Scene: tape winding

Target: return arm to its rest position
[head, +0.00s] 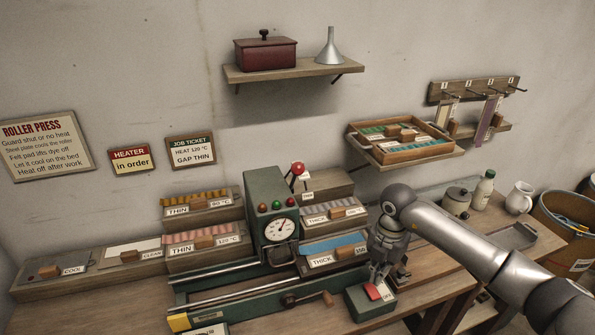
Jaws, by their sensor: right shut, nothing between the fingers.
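My right arm comes in from the right, and its gripper (377,279) points down at the front of the bench. The gripper is shut and empty. Its tips are just above or at a green box (366,304) with a red switch (375,291); I cannot tell whether they touch it. The arm's wrist hides part of the bench behind it. My left gripper is not in view.
The green press (268,199) with a dial stands left of my right gripper, with labelled trays (330,262) around it. A jug (519,197), a bottle (483,190) and a barrel (565,226) are at the right. A wall shelf (293,72) is above.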

